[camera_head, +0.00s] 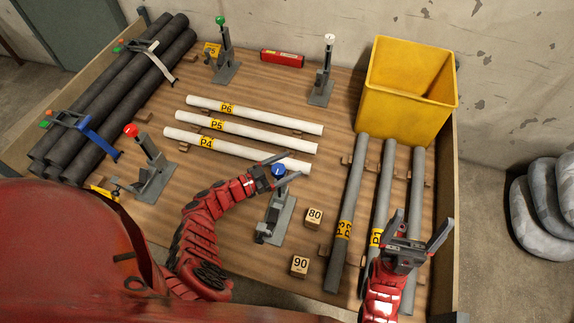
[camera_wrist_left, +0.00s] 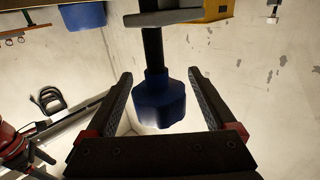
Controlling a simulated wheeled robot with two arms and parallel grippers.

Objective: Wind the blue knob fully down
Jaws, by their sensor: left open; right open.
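The blue knob (camera_head: 279,170) tops a grey clamp stand (camera_head: 278,215) near the front middle of the wooden table. My left gripper (camera_head: 281,168) is open at the knob, with its fingers apart on either side. In the left wrist view the blue knob (camera_wrist_left: 158,100) sits between the two open fingers (camera_wrist_left: 160,100) on a dark threaded rod, with visible gaps on both sides. My right gripper (camera_head: 418,228) is open and empty above the grey pipes at the right front.
Other clamp stands carry a red knob (camera_head: 130,130), a green knob (camera_head: 220,20) and a white knob (camera_head: 329,38). White pipes (camera_head: 240,132) lie just behind the left gripper. Blocks marked 80 (camera_head: 314,217) and 90 (camera_head: 299,265) stand right of the blue-knob stand. A yellow bin (camera_head: 405,95) stands at the back right.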

